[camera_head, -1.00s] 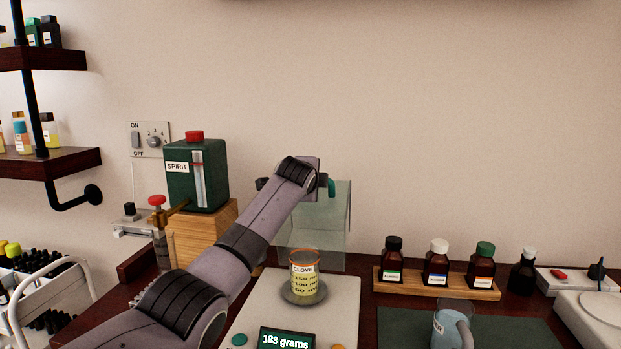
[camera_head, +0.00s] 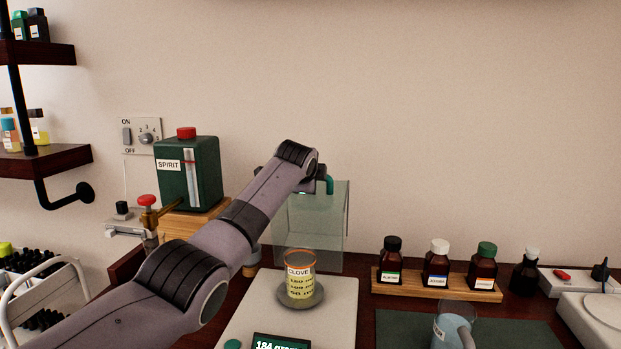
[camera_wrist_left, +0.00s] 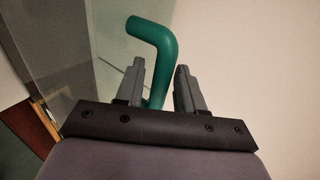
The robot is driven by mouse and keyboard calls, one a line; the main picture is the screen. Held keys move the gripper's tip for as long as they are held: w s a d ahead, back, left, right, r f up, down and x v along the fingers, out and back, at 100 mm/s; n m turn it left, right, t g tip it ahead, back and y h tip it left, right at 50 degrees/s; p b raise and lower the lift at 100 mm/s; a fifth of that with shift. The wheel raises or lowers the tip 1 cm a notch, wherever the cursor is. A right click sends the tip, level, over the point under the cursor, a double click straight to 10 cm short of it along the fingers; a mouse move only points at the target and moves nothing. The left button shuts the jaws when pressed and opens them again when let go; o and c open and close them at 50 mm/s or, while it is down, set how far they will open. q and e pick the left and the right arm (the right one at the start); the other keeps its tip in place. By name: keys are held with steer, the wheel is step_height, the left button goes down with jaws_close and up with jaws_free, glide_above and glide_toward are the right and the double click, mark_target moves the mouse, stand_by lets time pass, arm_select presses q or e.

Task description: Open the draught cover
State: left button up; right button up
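The draught cover (camera_head: 333,225) is a clear box-like hood standing raised behind the clove beaker (camera_head: 300,283), above the back of the scale (camera_head: 245,318). Its green handle (camera_head: 329,184) is at the top; it also shows in the left wrist view (camera_wrist_left: 155,40). My left gripper (camera_wrist_left: 160,80) is at the handle, with its two grey fingers apart, one on either side of the green bar. Narrow gaps seem to show beside the bar; contact is hard to tell. In the head view the fingers are mostly hidden by my wrist. My right gripper is out of view.
A green spirit tank (camera_head: 187,175) stands on a wooden block left of my arm. A wooden rack (camera_head: 436,288) of brown bottles is right of the cover. A mug (camera_head: 453,325) stands on a dark green mat (camera_head: 520,330).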

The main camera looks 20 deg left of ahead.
arm_select(q)
steer(key=shift+s, duration=0.1)
stand_by(0.3)
steer(key=shift+b+v, duration=0.7)
steer(key=shift+v, duration=0.3)
steer(key=shift+b+v, duration=0.75)
steer(key=shift+v, duration=1.75)
